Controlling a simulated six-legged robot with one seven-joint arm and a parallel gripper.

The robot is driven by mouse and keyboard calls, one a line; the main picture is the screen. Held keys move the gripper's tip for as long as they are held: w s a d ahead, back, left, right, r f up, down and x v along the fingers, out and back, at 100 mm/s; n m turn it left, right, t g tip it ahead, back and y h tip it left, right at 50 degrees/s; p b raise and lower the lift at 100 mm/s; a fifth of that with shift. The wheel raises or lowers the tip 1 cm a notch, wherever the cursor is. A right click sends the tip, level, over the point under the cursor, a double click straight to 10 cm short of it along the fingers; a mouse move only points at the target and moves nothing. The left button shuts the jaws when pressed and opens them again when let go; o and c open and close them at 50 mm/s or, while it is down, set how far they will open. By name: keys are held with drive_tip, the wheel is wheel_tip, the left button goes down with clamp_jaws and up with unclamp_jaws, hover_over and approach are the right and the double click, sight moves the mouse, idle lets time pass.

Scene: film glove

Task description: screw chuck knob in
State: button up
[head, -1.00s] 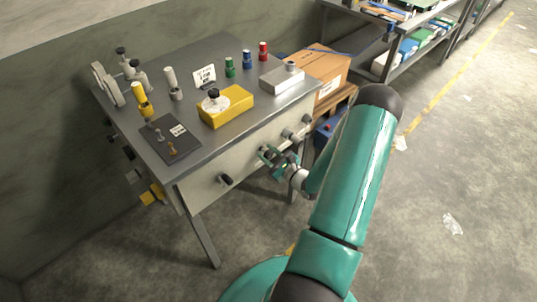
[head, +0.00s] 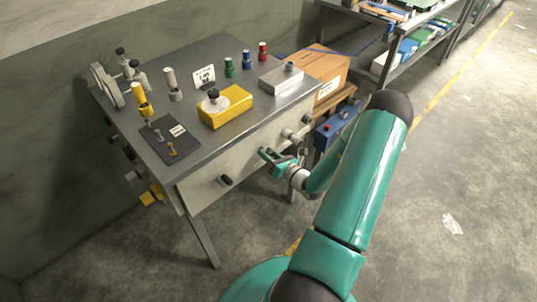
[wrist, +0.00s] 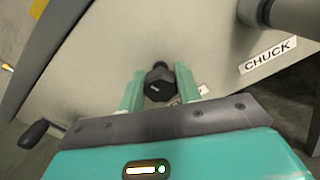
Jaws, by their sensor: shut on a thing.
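My gripper (head: 272,160) is at the front panel of the steel bench in the head view. In the wrist view its two teal fingers (wrist: 160,88) are shut on a black faceted knob (wrist: 160,84), one finger on each side. A dark stem runs from the knob to the pale panel (wrist: 100,60). How deep the stem sits cannot be told. A "CHUCK" label (wrist: 268,55) is on the panel to the right, below a thick grey cylinder (wrist: 297,17). Another small label beside the right finger is mostly hidden. In the head view the gripper hides the held knob.
Other panel fittings are a black handle (head: 225,180) to the left and grey knobs (head: 288,134) to the right. The bench top (head: 205,140) holds a yellow block (head: 228,112) and several small parts. A blue box (head: 333,128) stands right of the bench. Open floor lies in front.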

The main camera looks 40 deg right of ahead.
drive_tip(key=shift+m, duration=1.3)
drive_tip(key=shift+f, duration=0.1)
drive_tip(key=o, duration=1)
drive_tip(key=shift+c, duration=0.2)
drive_tip(key=s, duration=1.4)
drive_tip(key=shift+d, duration=0.2)
drive_tip(key=shift+w, duration=0.1)
